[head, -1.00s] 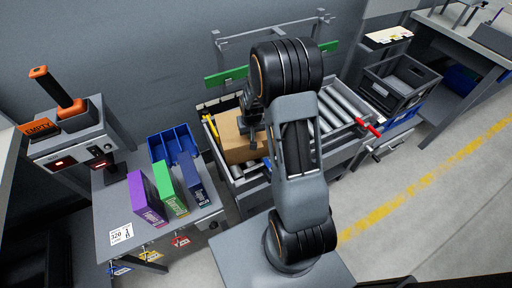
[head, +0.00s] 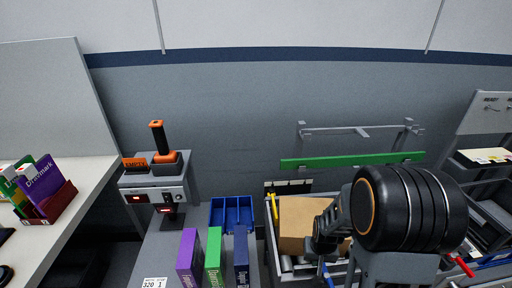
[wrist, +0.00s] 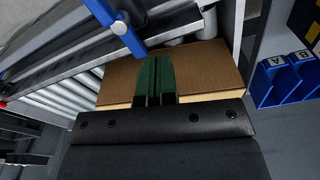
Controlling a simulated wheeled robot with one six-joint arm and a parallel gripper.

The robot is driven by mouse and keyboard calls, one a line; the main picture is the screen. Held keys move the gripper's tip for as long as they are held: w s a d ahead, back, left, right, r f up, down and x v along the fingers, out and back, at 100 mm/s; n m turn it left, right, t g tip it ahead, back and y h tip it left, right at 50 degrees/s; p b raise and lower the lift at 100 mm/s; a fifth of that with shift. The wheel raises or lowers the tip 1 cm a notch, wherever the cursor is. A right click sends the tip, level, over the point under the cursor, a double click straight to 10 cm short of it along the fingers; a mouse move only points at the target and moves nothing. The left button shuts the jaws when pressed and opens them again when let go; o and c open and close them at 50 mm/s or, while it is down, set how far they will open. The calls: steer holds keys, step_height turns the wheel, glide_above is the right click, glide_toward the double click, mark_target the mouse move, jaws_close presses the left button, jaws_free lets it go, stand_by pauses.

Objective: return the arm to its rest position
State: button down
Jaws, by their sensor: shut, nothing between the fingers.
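My arm rises at the lower right of the head view, its large black joint nearest the camera. My gripper (wrist: 154,78) shows in the wrist view with its two green fingers together and nothing between them. It is over a brown cardboard box (wrist: 206,66), and I cannot tell whether the fingertips touch it. In the head view the box (head: 299,222) sits on the roller conveyor, partly hidden by my arm. The gripper's fingertips are hard to make out in the head view.
A bench to the left of the conveyor holds purple (head: 189,257), green (head: 213,250) and dark blue boxes, a blue bin (head: 231,214) and a device with an orange handle (head: 157,137). A green bar (head: 350,161) runs behind the conveyor. Blue bins (wrist: 284,80) lie right in the wrist view.

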steer(key=s+a+r+n+t+p, duration=0.1)
steer(key=a+r, duration=0.1)
steer(key=r, duration=0.6)
steer(key=s+a+r+p, duration=0.2)
steer(key=r, duration=0.6)
steer(key=s+a+r+n+t+p, duration=0.1)
steer(key=s+a+r, duration=0.1)
steer(key=r, duration=0.7)
steer(key=shift+s+a+n+t+p, duration=0.2)
steer(key=shift+a+n+t+p, duration=0.1)
steer(key=shift+p, duration=0.1)
